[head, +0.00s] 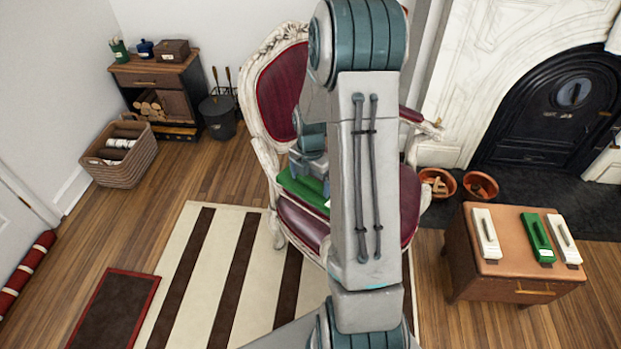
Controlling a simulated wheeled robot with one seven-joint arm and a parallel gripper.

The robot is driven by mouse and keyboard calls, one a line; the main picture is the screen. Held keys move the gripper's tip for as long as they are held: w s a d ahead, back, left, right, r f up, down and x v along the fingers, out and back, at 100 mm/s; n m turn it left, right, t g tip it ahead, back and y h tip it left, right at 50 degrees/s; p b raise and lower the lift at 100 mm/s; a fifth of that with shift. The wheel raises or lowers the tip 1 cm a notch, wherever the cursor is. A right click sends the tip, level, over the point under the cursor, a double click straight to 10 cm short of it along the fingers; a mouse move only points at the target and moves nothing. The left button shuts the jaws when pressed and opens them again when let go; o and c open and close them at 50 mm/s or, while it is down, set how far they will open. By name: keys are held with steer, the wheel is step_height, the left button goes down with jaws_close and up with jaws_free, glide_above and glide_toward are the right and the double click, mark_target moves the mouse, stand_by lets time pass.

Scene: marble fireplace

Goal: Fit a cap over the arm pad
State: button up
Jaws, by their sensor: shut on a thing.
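An ornate armchair with a carved white frame and dark red upholstery (280,92) stands in the middle, partly hidden behind my arm. My gripper (312,178) is shut on a green cap (299,188) with a small pale label at its near end. The green cap is over the chair's left side, where the left arm pad is hidden. I cannot tell whether the cap touches the pad. The right arm pad (411,114) is dark red and bare. A white cap (486,234), another green cap (537,238) and a second white cap (564,239) lie on a small wooden table (512,281).
A striped rug (190,290) lies before the chair, with a dark mat (113,309) to its left. A wicker basket (120,165), a wooden cabinet (165,85) and a black bucket (219,118) stand at the back left. Two terracotta bowls (438,183) sit by the fireplace (545,105).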

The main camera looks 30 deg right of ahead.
steer(key=shift+f+b, duration=0.95)
steer(key=shift+f, duration=0.8)
steer(key=o, duration=0.7)
step_height(320, 180, up, 14)
steer(key=shift+f+p, duration=0.1)
steer(key=shift+p, duration=0.65)
steer(key=shift+a, duration=0.15)
